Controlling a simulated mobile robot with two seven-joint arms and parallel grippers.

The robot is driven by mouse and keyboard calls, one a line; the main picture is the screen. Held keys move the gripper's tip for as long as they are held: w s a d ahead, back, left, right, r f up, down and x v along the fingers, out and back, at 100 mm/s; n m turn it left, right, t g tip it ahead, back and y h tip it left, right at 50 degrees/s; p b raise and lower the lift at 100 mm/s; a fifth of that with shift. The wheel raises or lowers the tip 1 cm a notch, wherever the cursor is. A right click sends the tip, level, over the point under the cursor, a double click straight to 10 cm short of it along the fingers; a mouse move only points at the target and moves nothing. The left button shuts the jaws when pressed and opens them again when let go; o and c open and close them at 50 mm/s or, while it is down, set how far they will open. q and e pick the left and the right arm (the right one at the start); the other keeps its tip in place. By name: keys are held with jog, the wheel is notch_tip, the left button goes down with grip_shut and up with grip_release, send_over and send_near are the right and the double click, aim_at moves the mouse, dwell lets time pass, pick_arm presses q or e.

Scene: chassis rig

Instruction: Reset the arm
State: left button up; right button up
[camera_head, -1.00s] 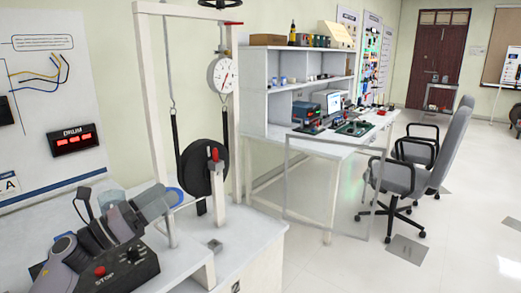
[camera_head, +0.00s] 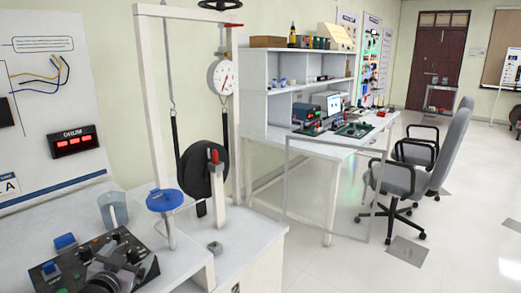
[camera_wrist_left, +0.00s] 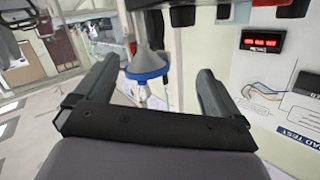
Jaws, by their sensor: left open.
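My left gripper shows best in the left wrist view (camera_wrist_left: 153,66), with its two dark fingers wide apart and nothing held between them. The blue disc (camera_wrist_left: 148,76) with a grey cone shows beyond the gap between the fingers, apart from them. My right gripper is not in view.
A translucent blue cup (camera_head: 112,211) stands behind the control box. A white frame (camera_head: 146,95) holds a dial gauge (camera_head: 222,76) and a black drum (camera_head: 197,172). A workbench (camera_head: 330,145) and office chairs (camera_head: 395,180) stand at right, with open floor beyond.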

pick_arm(q)
jog(key=s+d+f+g+h, duration=0.1)
jog(key=s+d+f, duration=0.2)
jog(key=s+f, duration=0.35)
jog(key=s+d+f+g, duration=0.2)
jog(key=s+d+f, duration=0.2)
jog(key=s+f, duration=0.3)
jog(key=s+d+f+g, duration=0.1)
jog(key=s+d+f, duration=0.1)
jog(key=s, duration=0.7)
jog(key=s+d+f+g+h, duration=0.1)
jog(key=s+d+f, duration=0.2)
jog(key=s, duration=0.6)
jog(key=shift+s+n, duration=0.25)
jog(key=shift+n, duration=0.15)
jog(key=shift+d+f, duration=0.1)
